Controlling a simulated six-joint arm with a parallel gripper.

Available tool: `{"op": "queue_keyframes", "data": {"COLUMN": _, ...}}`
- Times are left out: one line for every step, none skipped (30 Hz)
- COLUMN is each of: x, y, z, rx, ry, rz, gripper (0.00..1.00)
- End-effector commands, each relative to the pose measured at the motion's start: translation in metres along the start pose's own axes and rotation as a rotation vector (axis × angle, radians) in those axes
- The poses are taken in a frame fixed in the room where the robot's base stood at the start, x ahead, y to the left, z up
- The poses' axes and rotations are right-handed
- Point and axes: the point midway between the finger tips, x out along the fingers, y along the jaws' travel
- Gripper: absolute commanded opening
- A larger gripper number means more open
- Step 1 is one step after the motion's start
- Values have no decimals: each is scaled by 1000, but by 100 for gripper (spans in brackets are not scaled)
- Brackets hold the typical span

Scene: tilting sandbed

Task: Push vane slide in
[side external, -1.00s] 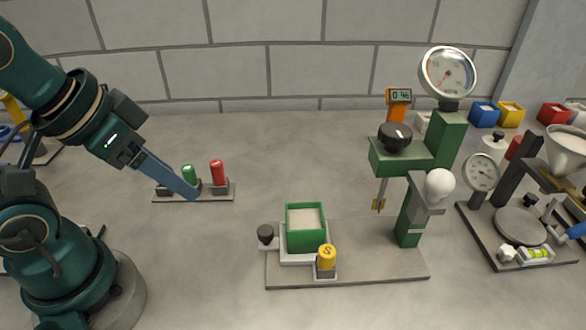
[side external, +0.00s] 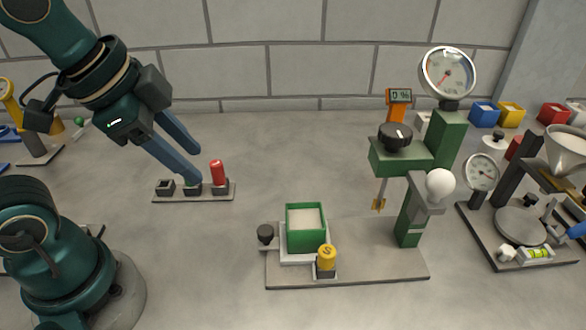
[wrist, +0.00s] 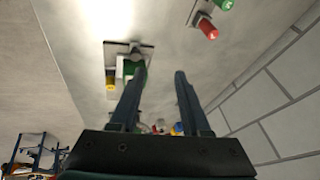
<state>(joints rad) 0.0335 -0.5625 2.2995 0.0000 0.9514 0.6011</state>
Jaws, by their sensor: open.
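The vane station stands on a grey base plate (side external: 350,270) right of centre in the side view. A green box of pale sand (side external: 305,238) sits on a white slide (side external: 297,259) at the plate's left. A black knob (side external: 265,234) is at the slide's left end. The vane (side external: 379,203) hangs below the green arm (side external: 400,160), to the right of the box and apart from it. My gripper (side external: 197,166) is open and empty, up and left of the box, well away from it. The wrist view shows both fingers (wrist: 161,72) spread.
A small rack with a red peg (side external: 217,173) is beside my gripper; the fingers mostly hide its green peg. A yellow knob (side external: 326,257) stands at the plate's front. A scale with a funnel (side external: 567,150) is at right. Floor between rack and plate is clear.

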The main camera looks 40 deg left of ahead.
Motion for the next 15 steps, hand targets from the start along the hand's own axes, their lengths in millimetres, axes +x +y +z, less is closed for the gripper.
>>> {"op": "queue_keyframes", "data": {"x": 4, "y": -1, "z": -7, "rx": 92, "ry": -19, "rz": 23, "gripper": 47}}
{"op": "queue_keyframes", "data": {"x": 6, "y": -2, "z": -12, "rx": 151, "ry": -29, "rz": 35, "gripper": 47}}
{"op": "queue_keyframes", "data": {"x": 9, "y": -3, "z": -17, "rx": 229, "ry": -41, "rz": 54, "gripper": 47}}
{"op": "queue_keyframes", "data": {"x": 12, "y": -3, "z": -22, "rx": 288, "ry": -50, "rz": 69, "gripper": 47}}
{"op": "queue_keyframes", "data": {"x": 16, "y": -3, "z": -26, "rx": 345, "ry": -60, "rz": 86, "gripper": 47}}
{"op": "queue_keyframes", "data": {"x": 21, "y": -2, "z": -31, "rx": 422, "ry": -72, "rz": 109, "gripper": 47}}
{"op": "queue_keyframes", "data": {"x": 26, "y": -2, "z": -35, "rx": 479, "ry": -81, "rz": 127, "gripper": 47}}
{"op": "queue_keyframes", "data": {"x": 31, "y": -1, "z": -39, "rx": 531, "ry": -89, "rz": 146, "gripper": 47}}
{"op": "queue_keyframes", "data": {"x": 38, "y": 0, "z": -44, "rx": 600, "ry": -100, "rz": 171, "gripper": 47}}
{"op": "queue_keyframes", "data": {"x": 43, "y": 2, "z": -47, "rx": 648, "ry": -109, "rz": 192, "gripper": 47}}
{"op": "queue_keyframes", "data": {"x": 49, "y": 4, "z": -50, "rx": 693, "ry": -117, "rz": 212, "gripper": 47}}
{"op": "queue_keyframes", "data": {"x": 57, "y": 7, "z": -54, "rx": 750, "ry": -128, "rz": 240, "gripper": 47}}
{"op": "queue_keyframes", "data": {"x": 63, "y": 9, "z": -56, "rx": 786, "ry": -136, "rz": 259, "gripper": 47}}
{"op": "queue_keyframes", "data": {"x": 69, "y": 12, "z": -58, "rx": 818, "ry": -144, "rz": 279, "gripper": 47}}
{"op": "queue_keyframes", "data": {"x": 77, "y": 15, "z": -59, "rx": 852, "ry": -155, "rz": 303, "gripper": 47}}
